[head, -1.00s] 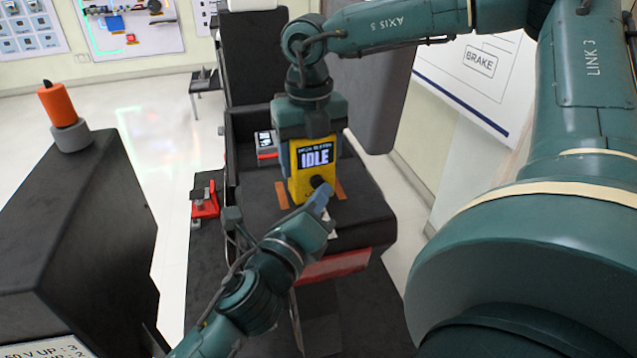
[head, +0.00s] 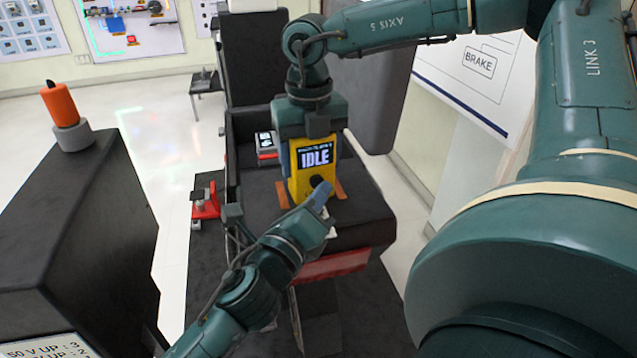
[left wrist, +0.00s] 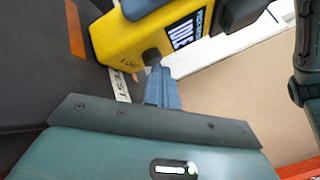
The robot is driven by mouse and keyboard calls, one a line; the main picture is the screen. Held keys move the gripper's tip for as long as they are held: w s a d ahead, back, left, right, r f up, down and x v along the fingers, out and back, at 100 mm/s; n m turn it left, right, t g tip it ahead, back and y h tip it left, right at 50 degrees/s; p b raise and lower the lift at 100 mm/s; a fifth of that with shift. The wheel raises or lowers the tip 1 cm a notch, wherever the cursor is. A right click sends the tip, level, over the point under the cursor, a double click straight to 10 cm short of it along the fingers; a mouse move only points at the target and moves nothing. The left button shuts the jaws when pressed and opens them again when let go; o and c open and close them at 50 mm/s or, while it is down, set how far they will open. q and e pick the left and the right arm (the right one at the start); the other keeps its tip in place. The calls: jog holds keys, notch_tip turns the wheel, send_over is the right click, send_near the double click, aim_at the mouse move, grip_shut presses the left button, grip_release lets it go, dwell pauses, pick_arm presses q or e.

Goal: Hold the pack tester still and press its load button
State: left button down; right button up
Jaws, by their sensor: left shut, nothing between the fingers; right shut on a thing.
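The yellow pack tester (head: 298,180) stands upright on the dark seat-like bench, its screen reading IDLE. It also shows tilted in the left wrist view (left wrist: 115,42). My right gripper (head: 310,135) comes down from above and is shut on the tester's top. The dark round load button (head: 317,181) is low on the tester's front; it also shows in the left wrist view (left wrist: 151,56). My left gripper (head: 324,192) is shut and empty, its fingertips right at the button. I cannot tell whether they touch it.
A red clamp-like fixture (head: 205,203) and a small device with a screen (head: 266,144) are left of the tester. Orange strips (head: 282,194) mark the bench beside it. A black cabinet (head: 80,220) with an orange cylinder (head: 60,103) stands at the left.

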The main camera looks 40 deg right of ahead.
pick_arm(q)
jog(key=shift+w+r, duration=0.3)
jog(key=shift+w, duration=0.2)
pick_arm(e)
jog(key=shift+s+a+r, duration=0.1)
jog(key=shift+a+r, duration=0.05)
jog(key=shift+a, duration=0.05)
pick_arm(q)
jog(key=shift+f, duration=0.1)
dwell(0.4)
jog(key=shift+s+f, duration=0.25)
jog(key=shift+f, duration=0.15)
pick_arm(e)
jog(key=shift+w+d+f, duration=0.2)
jog(key=shift+d+f, duration=0.05)
jog(key=shift+d, duration=0.15)
pick_arm(q)
jog(key=shift+a, duration=0.15)
pick_arm(e)
jog(key=shift+a, duration=0.1)
pick_arm(q)
jog(key=shift+s+f, duration=0.15)
jog(key=shift+s, duration=0.1)
jog(key=shift+s+a, duration=0.3)
jog(key=shift+s, duration=0.45)
jog(key=shift+s+a, duration=0.3)
jog(key=shift+s, duration=0.5)
jog(key=shift+s+a, duration=0.3)
jog(key=shift+s, duration=0.45)
jog(key=shift+r, duration=0.2)
